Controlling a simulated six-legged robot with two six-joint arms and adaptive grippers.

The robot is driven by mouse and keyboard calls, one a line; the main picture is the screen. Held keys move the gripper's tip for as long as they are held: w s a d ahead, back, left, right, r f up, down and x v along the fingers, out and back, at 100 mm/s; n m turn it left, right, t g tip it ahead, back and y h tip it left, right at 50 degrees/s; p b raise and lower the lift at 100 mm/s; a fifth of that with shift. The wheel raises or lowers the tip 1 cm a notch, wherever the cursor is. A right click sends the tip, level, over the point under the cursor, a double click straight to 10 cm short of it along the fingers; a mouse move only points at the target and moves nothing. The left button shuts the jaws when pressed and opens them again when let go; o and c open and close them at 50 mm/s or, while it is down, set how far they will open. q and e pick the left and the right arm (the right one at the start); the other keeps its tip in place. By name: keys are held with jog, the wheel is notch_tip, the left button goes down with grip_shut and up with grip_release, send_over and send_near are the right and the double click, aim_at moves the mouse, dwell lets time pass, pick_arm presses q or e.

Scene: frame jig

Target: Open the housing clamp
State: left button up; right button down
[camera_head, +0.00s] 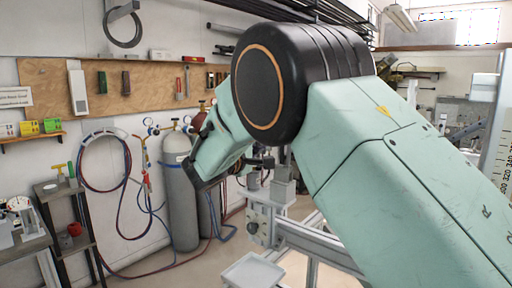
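The frame jig (325,248) is a pale metal profile frame in the lower middle, partly behind my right arm. A grey box with a dark knob is fixed at its front end. Small grey blocks and a dark fitting (262,162) sit above that end. I cannot tell whether this fitting is the housing clamp, or whether it is open. My pale green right arm comes in from the right and bends at a large black joint, with its forearm pointing down and left. I cannot make out its gripper. My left arm and gripper are not in view.
A grey gas cylinder (181,205) with hoses stands by the left wall. A dark shelf rack (72,222) stands at the left. A pale tray (256,271) is low in front of the jig. Open floor lies between rack and jig.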

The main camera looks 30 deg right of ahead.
jog(key=d, duration=0.1)
jog(key=s+d+p, duration=0.1)
jog(key=s+d, duration=0.1)
jog(key=d, duration=0.1)
jog(key=shift+d, duration=0.1)
dwell(0.4)
jog(key=shift+w, duration=0.1)
dwell(0.3)
